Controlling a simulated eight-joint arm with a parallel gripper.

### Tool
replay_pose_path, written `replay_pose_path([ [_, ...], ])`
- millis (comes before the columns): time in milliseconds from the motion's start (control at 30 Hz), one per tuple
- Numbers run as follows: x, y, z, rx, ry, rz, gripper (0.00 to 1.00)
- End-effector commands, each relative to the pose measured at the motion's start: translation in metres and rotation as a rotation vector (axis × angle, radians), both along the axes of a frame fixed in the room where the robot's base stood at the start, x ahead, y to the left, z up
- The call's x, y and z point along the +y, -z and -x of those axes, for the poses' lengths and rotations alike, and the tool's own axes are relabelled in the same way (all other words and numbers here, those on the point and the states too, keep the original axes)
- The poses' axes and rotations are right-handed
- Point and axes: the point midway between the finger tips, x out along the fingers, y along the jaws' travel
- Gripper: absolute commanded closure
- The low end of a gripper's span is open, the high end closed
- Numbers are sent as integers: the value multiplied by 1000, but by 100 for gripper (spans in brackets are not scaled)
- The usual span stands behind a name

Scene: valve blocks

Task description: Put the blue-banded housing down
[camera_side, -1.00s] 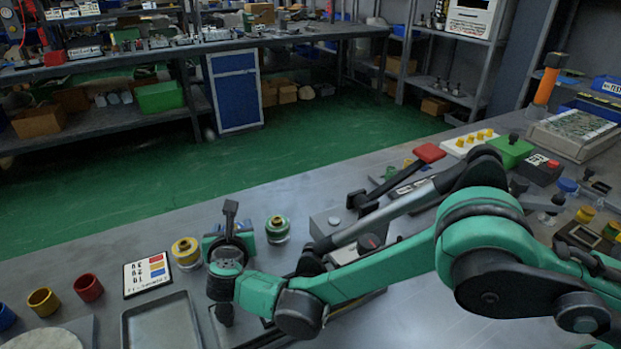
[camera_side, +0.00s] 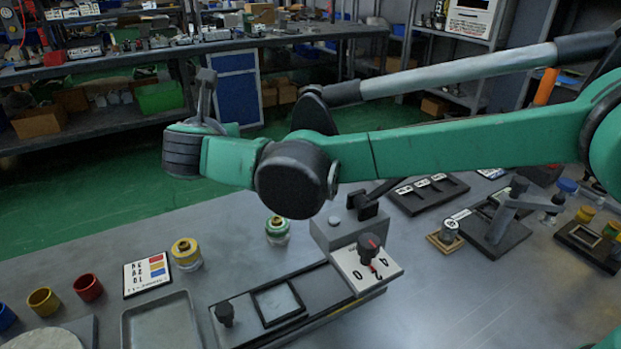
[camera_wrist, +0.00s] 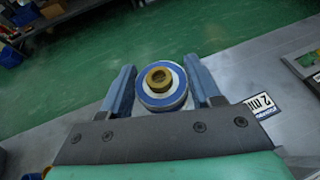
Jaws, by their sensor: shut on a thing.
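In the wrist view the blue-banded housing (camera_wrist: 162,84) sits between my two finger pads. It is a round pale body with a blue band and a brass-coloured ring in its middle. My gripper (camera_wrist: 161,86) is shut on it. In the side view my wrist is high above the bench at left. There the housing and my fingertips are hidden behind the wrist. A yellow-banded housing (camera_side: 186,254) and a green-banded housing (camera_side: 277,231) stand upright on the bench below.
A fixture with a square frame (camera_side: 278,302) and a numbered dial (camera_side: 368,262) lies at centre. A grey tray (camera_side: 161,325), a coloured card (camera_side: 147,274), a red cup (camera_side: 88,288) and a yellow cup (camera_side: 43,302) are at left. Bare bench lies right of the fixture.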

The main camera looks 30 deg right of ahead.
Motion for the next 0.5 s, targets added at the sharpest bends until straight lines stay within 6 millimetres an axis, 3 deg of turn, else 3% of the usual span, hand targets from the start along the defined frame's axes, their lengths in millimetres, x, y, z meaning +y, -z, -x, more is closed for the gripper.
replay_pose_path([
  [167, -3, -21, -1, 1, 1, 0, 100],
  [267, -17, -32, -2, 6, 5, 0, 100],
  [367, -44, -44, -2, 16, 7, 1, 100],
  [500, -96, -62, 4, 28, 10, 0, 100],
])
